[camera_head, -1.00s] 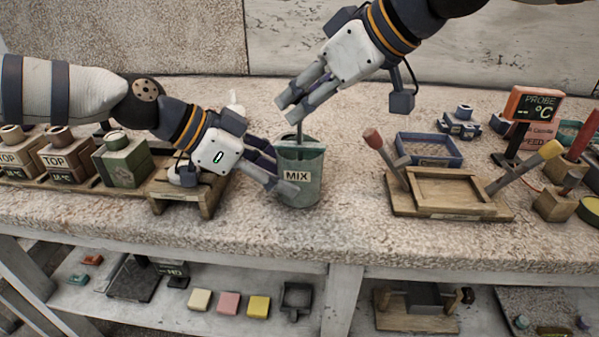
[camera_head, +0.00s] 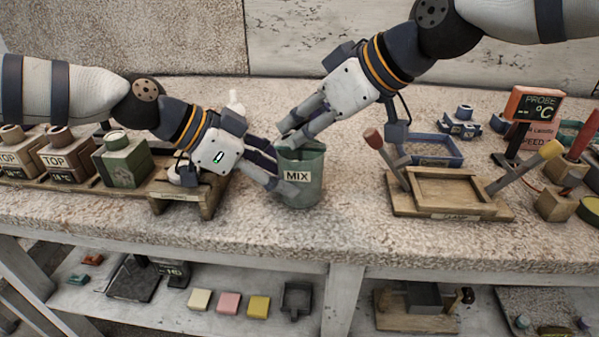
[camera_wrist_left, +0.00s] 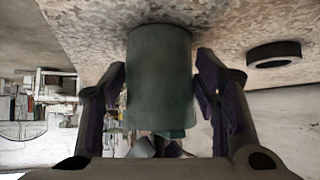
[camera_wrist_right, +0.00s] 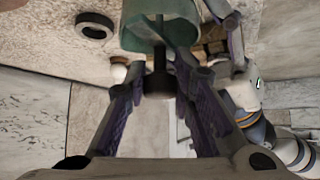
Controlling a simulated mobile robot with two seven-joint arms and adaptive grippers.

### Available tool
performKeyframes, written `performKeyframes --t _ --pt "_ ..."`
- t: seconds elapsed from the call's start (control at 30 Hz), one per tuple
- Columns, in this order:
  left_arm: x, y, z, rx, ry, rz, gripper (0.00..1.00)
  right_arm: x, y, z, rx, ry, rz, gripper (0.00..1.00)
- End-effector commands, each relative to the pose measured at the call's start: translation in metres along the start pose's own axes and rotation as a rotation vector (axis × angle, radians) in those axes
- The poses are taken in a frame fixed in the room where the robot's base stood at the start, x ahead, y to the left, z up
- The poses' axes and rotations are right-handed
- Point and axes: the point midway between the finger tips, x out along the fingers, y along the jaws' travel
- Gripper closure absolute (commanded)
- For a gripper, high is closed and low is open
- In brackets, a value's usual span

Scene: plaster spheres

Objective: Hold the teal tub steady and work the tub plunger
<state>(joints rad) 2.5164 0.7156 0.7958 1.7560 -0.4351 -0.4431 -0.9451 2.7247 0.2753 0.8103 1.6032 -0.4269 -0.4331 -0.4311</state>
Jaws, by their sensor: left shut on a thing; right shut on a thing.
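The teal tub (camera_head: 304,188) with a MIX label stands upright on the bench in the head view. It also shows in the left wrist view (camera_wrist_left: 160,75) and the right wrist view (camera_wrist_right: 160,22). My left gripper (camera_head: 277,174) is shut on the tub's side, one finger across its front. My right gripper (camera_head: 290,140) is low at the tub's mouth, shut on the plunger. The plunger's dark handle (camera_wrist_right: 159,83) is between the fingers in the right wrist view, its rod running into the tub. The plunger's lower end is hidden inside the tub.
A wooden stand (camera_head: 190,190) is close left of the tub. A wooden frame with two levers (camera_head: 455,192) stands to the right, a blue tray (camera_head: 430,148) behind it. The bench front before the tub is clear.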

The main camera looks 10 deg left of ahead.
Motion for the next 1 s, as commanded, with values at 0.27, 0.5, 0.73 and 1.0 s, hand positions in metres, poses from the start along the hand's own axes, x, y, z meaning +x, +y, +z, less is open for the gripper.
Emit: performKeyframes --t 0.27,0.5,0.73,1.0 --pt "0.000 0.000 -0.001 0.002 0.000 0.000 0.73 -0.010 0.000 -0.011 -0.002 0.003 0.001 1.00" --pt "0.000 0.000 0.000 0.000 -0.001 0.000 0.73 -0.019 -0.001 -0.021 -0.002 0.005 0.001 1.00" --pt "0.000 0.000 0.000 -0.001 -0.001 0.000 0.73 -0.028 0.000 -0.031 -0.002 0.008 0.002 1.00" --pt "0.000 0.000 0.000 -0.001 -0.001 0.001 0.73 -0.031 -0.001 -0.034 -0.002 0.008 0.002 1.00"
